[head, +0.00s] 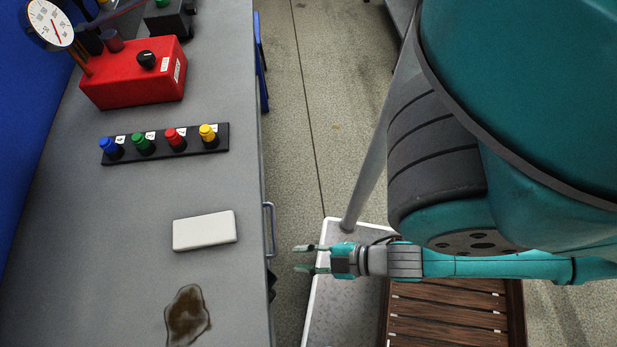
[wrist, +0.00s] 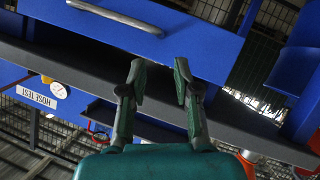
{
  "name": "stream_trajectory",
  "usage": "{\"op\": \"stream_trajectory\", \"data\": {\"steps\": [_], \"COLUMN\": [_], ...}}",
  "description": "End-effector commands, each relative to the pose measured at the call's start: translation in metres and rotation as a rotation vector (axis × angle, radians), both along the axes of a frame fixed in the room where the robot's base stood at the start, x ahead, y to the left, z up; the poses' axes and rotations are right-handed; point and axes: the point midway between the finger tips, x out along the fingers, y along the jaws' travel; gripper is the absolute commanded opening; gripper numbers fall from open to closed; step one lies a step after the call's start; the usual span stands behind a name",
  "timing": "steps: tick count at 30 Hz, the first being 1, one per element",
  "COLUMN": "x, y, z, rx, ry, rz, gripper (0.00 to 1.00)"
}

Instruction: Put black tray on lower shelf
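My gripper (head: 306,258) is open and empty, pointing left over the gap beside the grey counter in the head view. In the wrist view its two fingers (wrist: 160,78) are apart, in front of the counter's blue drawer front, with nothing between them. I cannot make out a black tray for certain. A dark flat slab (wrist: 150,127) lies beyond the fingers in the wrist view; I cannot tell whether it is a tray or a shelf. No lower shelf can be clearly identified.
The grey counter (head: 130,205) carries a red gauge box (head: 135,80), a black strip of coloured knobs (head: 165,145), a white block (head: 204,231) and a brown stain (head: 187,315). A metal drawer handle (wrist: 115,17) sticks out towards the gripper. Clear floor (head: 310,110) lies beyond.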

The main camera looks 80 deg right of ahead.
Motion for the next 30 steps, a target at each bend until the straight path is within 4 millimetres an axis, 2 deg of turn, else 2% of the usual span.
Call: {"op": "stream_trajectory", "data": {"steps": [1, 3, 6, 9, 30], "x": [-0.004, -0.005, -0.006, -0.006, -0.006], "y": [-0.002, -0.004, -0.007, -0.009, -0.009], "z": [0.027, 0.058, 0.088, 0.103, 0.105], "rx": [0.095, 0.215, 0.333, 0.394, 0.407], "ry": [-0.030, -0.074, -0.117, -0.142, -0.147], "rz": [-0.058, -0.122, -0.183, -0.213, -0.218], "gripper": [0.31, 0.31, 0.31, 0.31, 0.31]}}
